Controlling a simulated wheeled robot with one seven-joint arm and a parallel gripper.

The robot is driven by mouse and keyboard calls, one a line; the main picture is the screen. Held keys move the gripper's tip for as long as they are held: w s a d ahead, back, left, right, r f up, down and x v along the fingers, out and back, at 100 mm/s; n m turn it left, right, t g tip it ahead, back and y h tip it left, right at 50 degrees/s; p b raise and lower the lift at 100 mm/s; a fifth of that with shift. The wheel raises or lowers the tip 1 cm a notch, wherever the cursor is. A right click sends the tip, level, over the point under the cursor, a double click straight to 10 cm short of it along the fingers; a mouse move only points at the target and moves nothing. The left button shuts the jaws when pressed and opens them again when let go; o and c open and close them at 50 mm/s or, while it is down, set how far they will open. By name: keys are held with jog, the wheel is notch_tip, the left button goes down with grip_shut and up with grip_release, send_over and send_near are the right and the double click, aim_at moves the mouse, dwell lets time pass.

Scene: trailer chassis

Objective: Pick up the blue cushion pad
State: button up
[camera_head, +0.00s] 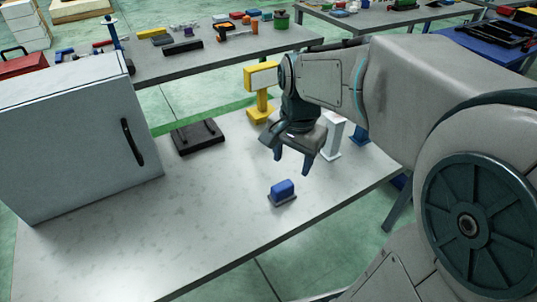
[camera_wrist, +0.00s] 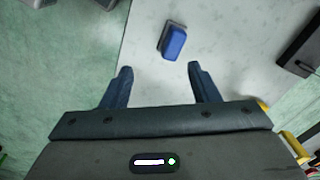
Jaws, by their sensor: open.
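The blue cushion pad (camera_head: 283,190) is a small blue block on a thin grey base. It sits on the pale table near its front edge. It also shows in the wrist view (camera_wrist: 173,42), beyond the fingertips and slightly right of the middle between them. My gripper (camera_head: 294,166) is open and empty above the table, pointing down. It is apart from the pad, behind and above it in the head view. In the wrist view both fingers of my gripper (camera_wrist: 161,72) are spread wide with nothing between them.
A white cabinet (camera_head: 75,140) with a black handle stands on the table's left. A black tray (camera_head: 198,137) lies behind the pad. A yellow stand (camera_head: 262,90) and a white post (camera_head: 332,137) stand near my gripper. The tabletop (camera_head: 215,200) around the pad is clear.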

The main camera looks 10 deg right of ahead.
jog(key=w+f+m+g, duration=0.1)
jog(key=w+m, duration=0.4)
send_over(283, 185)
jog(key=f, duration=0.8)
jog(key=shift+w+d+f+b, duration=0.1)
jog(key=shift+d+f+b, duration=0.15)
jog(key=shift+b, duration=0.15)
jog(key=shift+a+f, duration=0.15)
jog(key=shift+f, duration=1.2)
jog(key=shift+a+f, duration=0.15)
jog(key=shift+f, duration=1.2)
jog(key=c, duration=1.1)
